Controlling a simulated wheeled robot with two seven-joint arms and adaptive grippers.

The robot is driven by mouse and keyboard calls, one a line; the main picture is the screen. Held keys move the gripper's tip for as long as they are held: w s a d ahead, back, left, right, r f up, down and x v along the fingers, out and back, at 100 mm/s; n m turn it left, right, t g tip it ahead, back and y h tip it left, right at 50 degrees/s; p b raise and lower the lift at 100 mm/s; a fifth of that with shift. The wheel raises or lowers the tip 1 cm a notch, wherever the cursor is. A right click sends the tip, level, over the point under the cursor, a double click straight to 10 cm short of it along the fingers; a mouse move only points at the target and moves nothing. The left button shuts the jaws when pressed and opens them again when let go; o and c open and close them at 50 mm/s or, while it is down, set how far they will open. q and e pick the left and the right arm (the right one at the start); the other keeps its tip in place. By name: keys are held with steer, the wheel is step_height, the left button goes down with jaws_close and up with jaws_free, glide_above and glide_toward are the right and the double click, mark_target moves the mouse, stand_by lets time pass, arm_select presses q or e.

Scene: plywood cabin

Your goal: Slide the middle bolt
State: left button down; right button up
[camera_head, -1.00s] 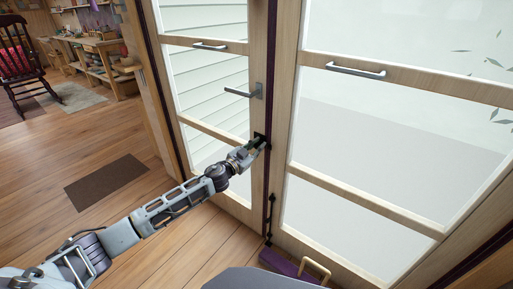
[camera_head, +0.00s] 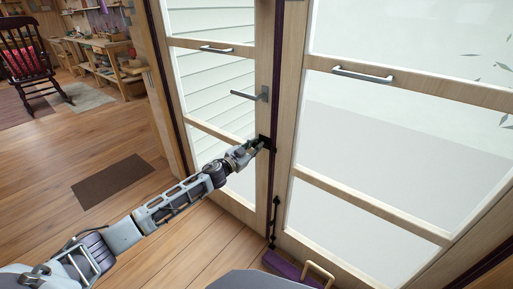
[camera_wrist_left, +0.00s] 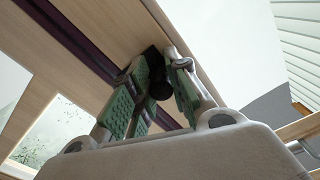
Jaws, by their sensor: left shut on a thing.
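The middle bolt (camera_head: 266,143) is a small dark fitting on the edge of the left glazed door, below the grey lever handle. My left gripper (camera_head: 256,145) reaches it from the left in the head view. In the left wrist view the left gripper (camera_wrist_left: 153,98) has its green-padded fingers around the bolt's black knob (camera_wrist_left: 159,89) and is shut on it. Part of the bolt is hidden behind the fingers. My right gripper is not in view.
The lever handle (camera_head: 250,95) sits just above the bolt. A lower dark bolt (camera_head: 275,218) runs down the door edge. A purple block with a wooden handle (camera_head: 293,270) stands on the floor by the doors. A brown mat (camera_head: 109,177) lies at left.

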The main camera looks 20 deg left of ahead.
arm_select(q)
steer(key=c, duration=1.3)
jaws_free()
steer(key=shift+a, duration=0.3)
steer(key=shift+d, duration=0.1)
steer(key=shift+s, duration=0.1)
steer(key=shift+v, duration=5.85)
